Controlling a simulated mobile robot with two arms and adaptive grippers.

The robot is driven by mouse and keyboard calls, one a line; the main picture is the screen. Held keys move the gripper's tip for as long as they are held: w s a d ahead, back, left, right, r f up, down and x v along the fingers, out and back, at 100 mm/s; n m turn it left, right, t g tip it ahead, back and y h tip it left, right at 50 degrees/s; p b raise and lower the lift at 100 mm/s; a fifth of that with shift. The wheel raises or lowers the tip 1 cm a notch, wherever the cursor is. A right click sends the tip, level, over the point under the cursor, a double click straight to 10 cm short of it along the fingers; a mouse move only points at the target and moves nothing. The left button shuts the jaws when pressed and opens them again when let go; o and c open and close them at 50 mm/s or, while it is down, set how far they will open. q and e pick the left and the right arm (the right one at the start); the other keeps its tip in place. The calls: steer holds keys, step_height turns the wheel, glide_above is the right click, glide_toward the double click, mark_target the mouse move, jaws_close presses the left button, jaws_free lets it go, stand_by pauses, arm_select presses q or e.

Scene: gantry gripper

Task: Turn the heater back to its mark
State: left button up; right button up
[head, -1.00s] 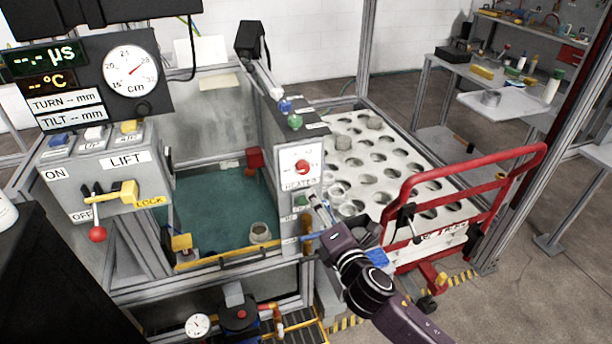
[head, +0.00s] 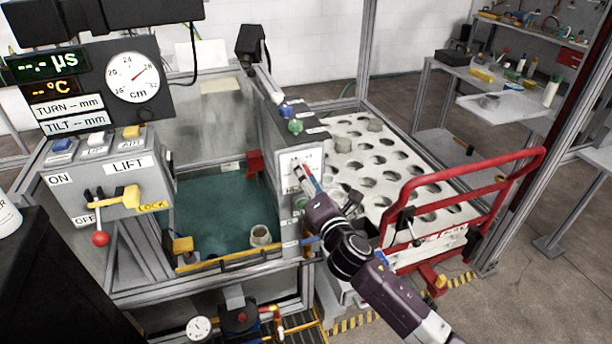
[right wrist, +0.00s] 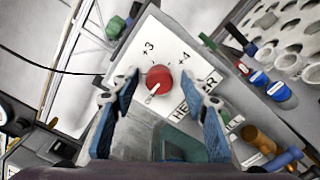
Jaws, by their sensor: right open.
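The heater knob (right wrist: 159,78) is red and round on a white panel (right wrist: 133,58) with printed numbers and the word HEATER. A small white pointer shows at the knob's lower left in the right wrist view. My right gripper (right wrist: 160,84) is open, with blue-padded fingers on either side of the knob; I cannot tell whether they touch it. In the head view my right gripper (head: 304,178) reaches up to the heater panel (head: 287,162) and hides most of the knob. My left gripper is not in view.
Blue and green buttons (head: 295,126) top the heater column. A teal-floored tank (head: 210,215) lies left of it. A white plate with holes (head: 375,150) and a red-railed cart (head: 470,165) stand to the right. The LIFT box (head: 125,165) has a yellow handle and red ball lever.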

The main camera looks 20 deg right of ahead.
jaws_close()
steer(key=shift+m, duration=0.4)
steer(key=shift+f+m+p, duration=0.1)
steer(key=shift+m+p, duration=1.6)
steer(key=shift+m, duration=9.8)
